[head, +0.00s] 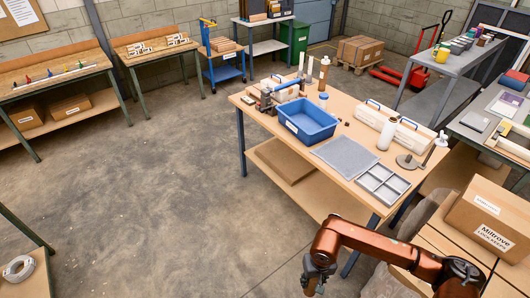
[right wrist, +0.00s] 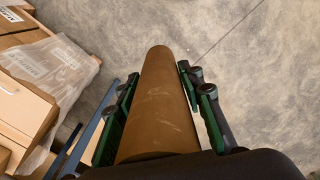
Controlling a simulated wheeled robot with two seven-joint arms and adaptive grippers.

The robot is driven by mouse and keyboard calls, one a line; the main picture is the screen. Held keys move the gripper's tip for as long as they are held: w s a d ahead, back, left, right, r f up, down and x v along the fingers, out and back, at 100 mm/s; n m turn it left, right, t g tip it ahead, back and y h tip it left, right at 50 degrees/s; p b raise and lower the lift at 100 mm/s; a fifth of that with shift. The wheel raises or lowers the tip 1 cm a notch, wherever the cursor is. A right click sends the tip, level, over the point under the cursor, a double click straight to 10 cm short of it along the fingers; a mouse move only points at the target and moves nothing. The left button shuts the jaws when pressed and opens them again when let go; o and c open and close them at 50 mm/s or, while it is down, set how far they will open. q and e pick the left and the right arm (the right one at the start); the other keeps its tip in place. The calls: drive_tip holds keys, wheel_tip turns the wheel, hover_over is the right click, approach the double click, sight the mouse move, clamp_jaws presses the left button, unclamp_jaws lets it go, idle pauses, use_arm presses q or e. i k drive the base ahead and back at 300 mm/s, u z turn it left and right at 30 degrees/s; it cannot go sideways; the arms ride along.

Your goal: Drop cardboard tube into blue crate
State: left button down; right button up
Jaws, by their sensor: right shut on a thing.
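The brown cardboard tube (right wrist: 160,105) lies lengthwise between the green-sided fingers of my right gripper (right wrist: 158,82) in the right wrist view. The fingers are shut on it, one on each side, and its far end points out over bare floor. In the head view my right gripper (head: 314,281) is at the bottom, in front of the table's near edge, well apart from the crate. The tube cannot be made out clearly there. The blue crate (head: 309,135) stands open on the wooden table, and its visible inside looks empty. My left gripper is not in view.
A cardboard box (head: 490,215) stands at right. The floor at left is clear.

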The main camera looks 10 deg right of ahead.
sight(308, 129)
drive_tip(key=u, duration=0.7)
drive_tip(key=i, duration=0.55)
drive_tip(key=u, duration=0.15)
